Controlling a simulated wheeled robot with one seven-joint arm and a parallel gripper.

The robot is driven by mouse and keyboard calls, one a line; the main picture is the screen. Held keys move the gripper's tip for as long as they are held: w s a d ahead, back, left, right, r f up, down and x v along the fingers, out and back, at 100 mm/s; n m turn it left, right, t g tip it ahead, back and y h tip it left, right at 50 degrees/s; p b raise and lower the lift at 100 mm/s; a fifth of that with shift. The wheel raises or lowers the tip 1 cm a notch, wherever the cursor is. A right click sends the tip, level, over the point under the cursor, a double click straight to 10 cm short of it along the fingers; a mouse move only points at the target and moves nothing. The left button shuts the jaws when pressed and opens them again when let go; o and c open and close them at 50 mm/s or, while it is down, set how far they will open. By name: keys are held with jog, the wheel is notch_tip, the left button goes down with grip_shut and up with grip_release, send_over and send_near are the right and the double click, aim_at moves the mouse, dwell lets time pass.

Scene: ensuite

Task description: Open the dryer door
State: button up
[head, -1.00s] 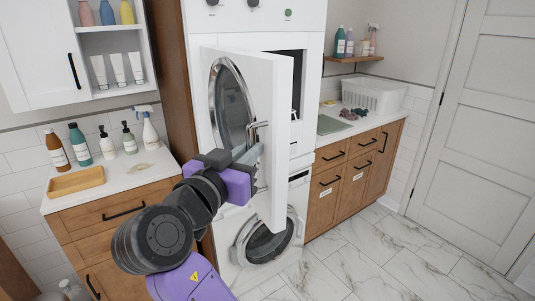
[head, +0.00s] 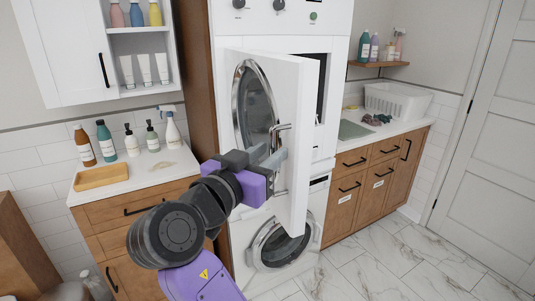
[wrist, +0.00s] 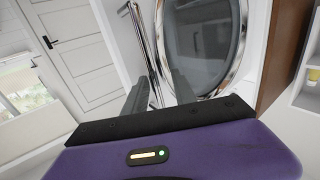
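The dryer is the upper white machine of a stack (head: 285,22). Its white door (head: 300,130), with a round chrome-rimmed window (head: 258,105), stands swung well out, and part of the dark opening (head: 322,85) shows behind it. A chrome bar handle (head: 279,128) is on the door's window side. My gripper (head: 275,158) is at this handle. In the wrist view, the fingers (wrist: 157,92) are apart, and the handle bar (wrist: 143,45) runs down into the gap between them. I cannot tell whether they touch it.
A second front-loading machine (head: 280,245) stands below. A wooden counter with bottles (head: 140,178) is at left, close to my arm. Another counter with a white basket (head: 398,100) is at right. The marble floor (head: 400,265) in front is clear.

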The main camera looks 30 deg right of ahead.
jog(key=b+v, duration=0.1)
jog(key=v, duration=0.6)
jog(key=shift+a+b, duration=0.3)
jog(key=shift+b, duration=0.05)
jog(key=shift+s, duration=0.1)
